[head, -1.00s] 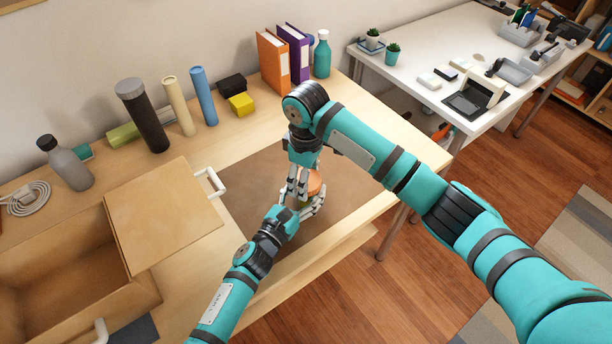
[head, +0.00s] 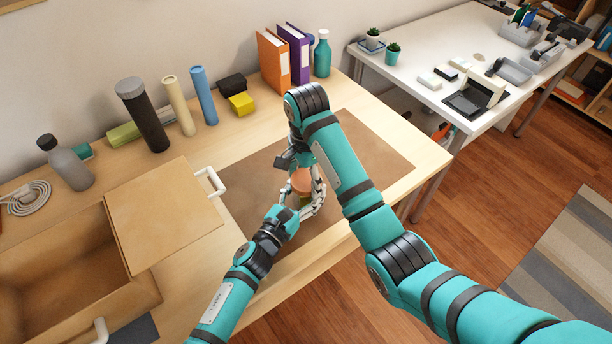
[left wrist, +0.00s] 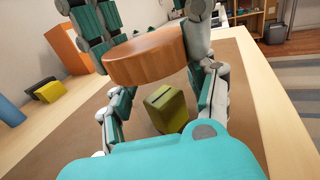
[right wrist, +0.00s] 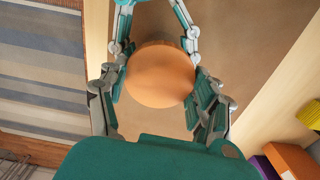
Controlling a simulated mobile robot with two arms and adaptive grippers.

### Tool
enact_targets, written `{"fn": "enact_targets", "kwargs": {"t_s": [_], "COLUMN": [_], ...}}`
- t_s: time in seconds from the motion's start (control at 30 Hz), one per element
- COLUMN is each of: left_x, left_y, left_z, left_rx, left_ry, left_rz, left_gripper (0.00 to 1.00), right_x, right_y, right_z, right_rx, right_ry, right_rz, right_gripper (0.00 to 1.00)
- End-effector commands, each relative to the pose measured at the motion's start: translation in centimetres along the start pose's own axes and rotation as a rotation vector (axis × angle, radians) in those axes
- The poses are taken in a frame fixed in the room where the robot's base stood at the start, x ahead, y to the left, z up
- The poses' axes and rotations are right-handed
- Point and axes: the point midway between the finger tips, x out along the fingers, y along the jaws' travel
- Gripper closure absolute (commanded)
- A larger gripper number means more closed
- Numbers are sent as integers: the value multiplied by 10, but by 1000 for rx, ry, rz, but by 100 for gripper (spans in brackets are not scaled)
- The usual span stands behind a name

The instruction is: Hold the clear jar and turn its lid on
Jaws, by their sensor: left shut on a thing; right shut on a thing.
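The lid, a round orange-brown disc (head: 301,181), sits level at the top of the clear jar (left wrist: 160,98) over the brown mat. It shows in the left wrist view (left wrist: 147,56) and from above in the right wrist view (right wrist: 160,76). The jar's walls barely show; an olive-green block (left wrist: 170,110) appears through it. My left gripper (head: 296,211) is shut around the jar, low and from the front. My right gripper (head: 307,182) points down from above, shut on the lid's sides. Fingers hide much of both, and I cannot tell whether lid and rim touch.
Bottles, tubes and binders (head: 272,62) line the wall. The brown mat (head: 365,160) is clear to the right. A white desk (head: 425,60) stands beyond.

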Motion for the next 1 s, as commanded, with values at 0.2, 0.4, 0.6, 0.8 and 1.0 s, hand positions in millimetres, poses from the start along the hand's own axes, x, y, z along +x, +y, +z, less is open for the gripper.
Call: {"fn": "enact_targets", "kwargs": {"t_s": [0.2, 0.4, 0.6, 0.8, 1.0], "left_x": [0, 0, 0, 0, 0], "left_y": [0, 0, 0, 0, 0], "left_z": [0, 0, 0, 0, 0], "left_rx": [0, 0, 0, 0, 0], "left_ry": [0, 0, 0, 0, 0], "left_rz": [-1, 0, 0, 1, 1], "left_gripper": [100, 100, 100, 100, 100], "right_x": [-1, 0, -2, -28, -44], "right_y": [-1, 0, -1, -1, -1], "right_z": [-2, -1, -1, -4, -2], "right_rx": [-1, -4, -5, -6, -7], "right_ry": [4, 3, 3, 11, 8], "right_rz": [-3, -2, -3, -6, -5], "right_gripper": [26, 12, 12, 12, 12]}}
